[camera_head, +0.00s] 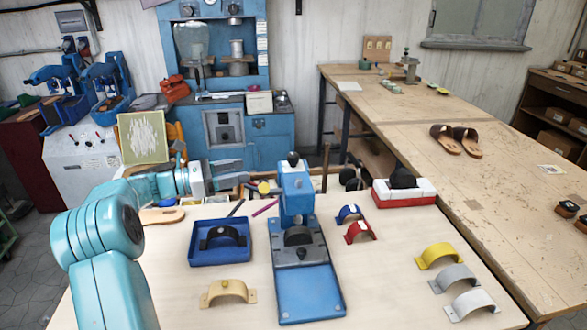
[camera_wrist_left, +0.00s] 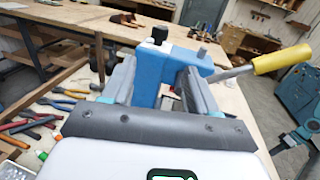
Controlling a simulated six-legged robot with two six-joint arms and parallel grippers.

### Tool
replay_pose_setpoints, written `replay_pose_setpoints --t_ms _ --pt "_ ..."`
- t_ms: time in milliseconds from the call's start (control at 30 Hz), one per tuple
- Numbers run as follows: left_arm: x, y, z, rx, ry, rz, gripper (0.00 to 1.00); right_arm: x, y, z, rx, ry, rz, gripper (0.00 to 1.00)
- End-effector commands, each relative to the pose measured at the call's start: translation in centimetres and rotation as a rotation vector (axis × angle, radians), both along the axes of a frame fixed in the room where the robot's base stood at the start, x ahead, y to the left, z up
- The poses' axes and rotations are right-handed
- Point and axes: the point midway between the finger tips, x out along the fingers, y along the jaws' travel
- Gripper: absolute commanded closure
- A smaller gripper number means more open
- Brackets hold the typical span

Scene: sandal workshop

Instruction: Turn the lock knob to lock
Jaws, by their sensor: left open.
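A blue press (camera_head: 296,195) stands on the light workbench, with a black knob (camera_head: 293,157) on top of its head. In the left wrist view the press head (camera_wrist_left: 150,78) carries the black knob (camera_wrist_left: 159,34) and a smaller grey knob (camera_wrist_left: 202,52). A small dark knob (camera_head: 301,253) sits on the press base. I cannot tell for certain which is the lock knob. My left gripper (camera_head: 244,173) is open and empty, left of the press head. In its wrist view the head appears between the fingers; contact cannot be told. My right gripper is not in view.
A lever with a yellow handle (camera_wrist_left: 282,60) sticks out from the press. A blue tray (camera_head: 220,255) with a dark arched part lies left of the press. Red, blue, yellow and grey arches lie to the right. A red-and-white box (camera_head: 404,200) stands behind them.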

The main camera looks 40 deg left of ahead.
Motion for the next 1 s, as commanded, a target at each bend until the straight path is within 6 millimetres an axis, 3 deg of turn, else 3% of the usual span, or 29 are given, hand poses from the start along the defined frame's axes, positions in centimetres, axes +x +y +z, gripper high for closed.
replay_pose_setpoints --t_ms 133,267,800,1000 --pt "-0.9 0.1 1.4 0.048 -0.02 0.018 0.42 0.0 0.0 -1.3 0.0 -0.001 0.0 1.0" --pt "0.1 -0.4 1.5 0.045 -0.019 0.016 0.42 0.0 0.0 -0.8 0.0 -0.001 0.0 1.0" --pt "10.9 -5.7 1.7 0.044 -0.019 0.014 0.42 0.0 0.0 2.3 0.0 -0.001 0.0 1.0" --pt "13.2 -6.7 1.5 0.046 -0.018 0.017 0.42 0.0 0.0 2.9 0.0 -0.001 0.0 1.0"
